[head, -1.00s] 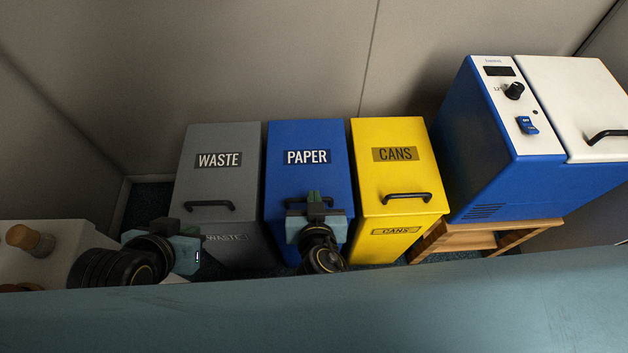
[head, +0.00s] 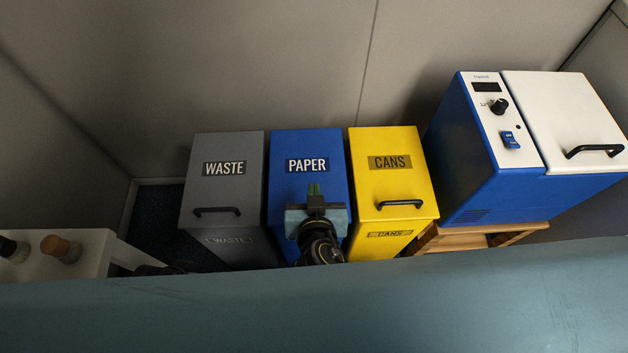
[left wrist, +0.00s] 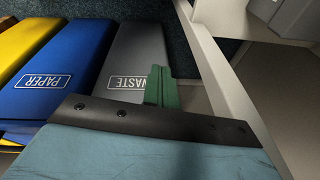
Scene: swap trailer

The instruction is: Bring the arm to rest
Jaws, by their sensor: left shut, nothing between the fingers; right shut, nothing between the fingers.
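My right gripper (head: 315,191) is in front of the blue PAPER bin (head: 306,143) in the head view. Its green fingers are together with nothing between them, pointing away toward the bin. Whether it touches the bin is unclear. My left gripper is hidden in the head view; only a dark piece of that arm shows low at the left. In the left wrist view my left gripper's green fingers (left wrist: 161,87) are shut and empty. They appear in front of the grey WASTE bin (left wrist: 137,50), and the gap to it cannot be told.
The yellow CANS bin (head: 390,165) stands right of the PAPER bin. A blue and white machine (head: 480,185) sits on a wooden stand (head: 470,238) at right. A white table (head: 90,245) with bottle-like items is at left. Walls close in the back.

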